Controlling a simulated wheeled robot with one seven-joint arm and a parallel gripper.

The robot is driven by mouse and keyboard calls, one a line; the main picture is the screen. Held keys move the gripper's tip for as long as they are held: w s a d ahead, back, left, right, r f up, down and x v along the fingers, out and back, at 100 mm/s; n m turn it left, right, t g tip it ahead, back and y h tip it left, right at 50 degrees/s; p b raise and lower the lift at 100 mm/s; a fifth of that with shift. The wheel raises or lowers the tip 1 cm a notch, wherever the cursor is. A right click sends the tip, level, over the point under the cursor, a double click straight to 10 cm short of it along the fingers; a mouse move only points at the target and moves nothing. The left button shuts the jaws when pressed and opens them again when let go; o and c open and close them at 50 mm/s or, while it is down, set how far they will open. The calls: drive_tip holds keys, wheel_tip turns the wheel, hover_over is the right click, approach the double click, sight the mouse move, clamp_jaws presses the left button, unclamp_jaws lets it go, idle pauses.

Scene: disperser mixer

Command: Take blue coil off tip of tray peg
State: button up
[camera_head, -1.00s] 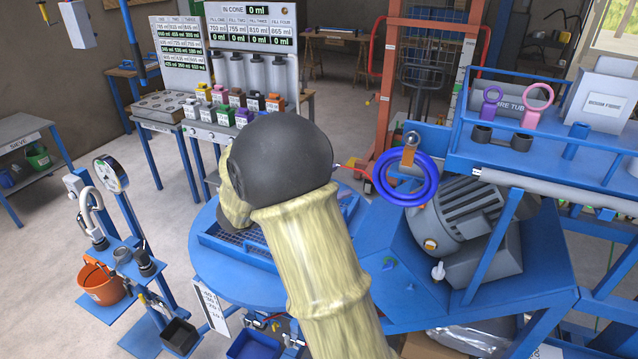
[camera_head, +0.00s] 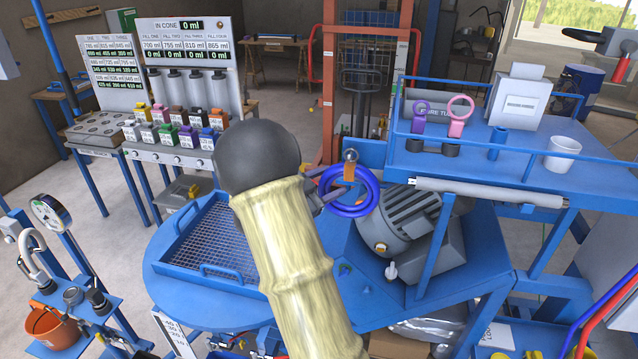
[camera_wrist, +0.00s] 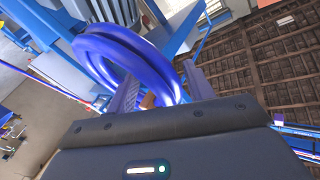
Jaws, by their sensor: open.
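The blue coil (camera_head: 352,211) is a ring of several turns, hanging upright near the middle of the head view. An orange piece (camera_head: 349,176) with a round metal end (camera_head: 350,155) shows at its upper part; the exact contact is unclear. My gripper (camera_head: 334,193) is open at the coil's left side, its fingers partly hidden by my arm and the coil. In the wrist view the coil (camera_wrist: 88,48) is large and close. Its near part passes between the two fingers of my gripper (camera_wrist: 160,86). A bit of orange (camera_wrist: 147,101) shows between the fingers.
A blue shelf (camera_head: 470,165) with purple and pink rings and a white cup (camera_head: 562,153) stands at right. A grey motor (camera_head: 410,222) sits below and right of the coil. A mesh tray (camera_head: 222,272) lies on the round blue table at left.

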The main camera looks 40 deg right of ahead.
drive_tip(key=shift+f, duration=0.1)
clamp_jaws()
idle(0.5)
drive_tip(key=shift+r+p, duration=0.45)
drive_tip(key=shift+r, duration=0.4)
idle(0.5)
drive_tip(key=shift+a, duration=0.15)
drive_tip(key=shift+s+a, duration=0.3)
drive_tip(key=shift+s+a, duration=0.25)
drive_tip(key=shift+s+a+b, duration=0.2)
drive_tip(key=shift+a+b, duration=0.05)
drive_tip(key=shift+b, duration=0.05)
drive_tip(key=shift+s+a+b, duration=0.4)
drive_tip(key=shift+s+a, duration=1.1)
drive_tip(key=shift+a, duration=0.2)
